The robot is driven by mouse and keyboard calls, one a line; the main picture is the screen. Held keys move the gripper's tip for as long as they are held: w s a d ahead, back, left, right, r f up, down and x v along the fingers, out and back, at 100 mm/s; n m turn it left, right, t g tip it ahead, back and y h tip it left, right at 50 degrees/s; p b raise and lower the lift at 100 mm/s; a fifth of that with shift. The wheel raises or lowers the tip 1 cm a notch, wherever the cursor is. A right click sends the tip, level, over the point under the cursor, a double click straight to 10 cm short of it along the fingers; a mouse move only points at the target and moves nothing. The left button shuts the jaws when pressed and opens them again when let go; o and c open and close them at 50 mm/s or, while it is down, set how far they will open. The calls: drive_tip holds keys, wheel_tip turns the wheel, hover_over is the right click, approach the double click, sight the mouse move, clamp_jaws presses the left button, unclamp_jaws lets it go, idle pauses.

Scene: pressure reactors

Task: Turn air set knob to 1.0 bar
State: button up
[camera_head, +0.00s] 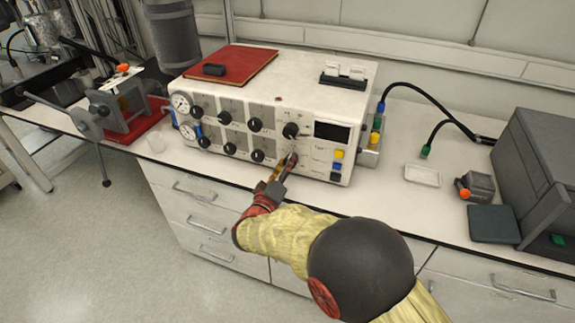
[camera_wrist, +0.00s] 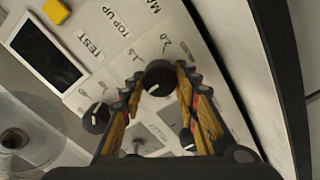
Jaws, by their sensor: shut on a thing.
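The control box (camera_head: 225,70) is a white unit on the bench with several black knobs on its front. My gripper (camera_head: 290,166) reaches up to the lower right knob of the panel, which it mostly hides in the head view. In the wrist view, my gripper's yellow and black fingers (camera_wrist: 160,90) are shut on the sides of this black knob (camera_wrist: 160,72). A short white mark shows on the knob, toward the lower left. Small printed numbers lie around it, one reading 2.0; the exact setting cannot be told.
Another black knob (camera_wrist: 97,117) and a dark display (camera_wrist: 45,50) are close by on the panel. Two round gauges (camera_head: 181,102) are at the box's left end. A white dish (camera_head: 422,175) and a grey case (camera_head: 540,170) stand to the right.

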drive_tip(key=shift+f+m, duration=0.1)
drive_tip(key=shift+m, duration=0.2)
idle(0.4)
drive_tip(key=o, duration=1)
drive_tip(key=shift+o, duration=0.8)
drive_tip(key=shift+s, duration=0.15)
drive_tip(key=v, duration=1.1)
drive_tip(key=shift+s+a, duration=0.15)
drive_tip(key=shift+s, duration=0.25)
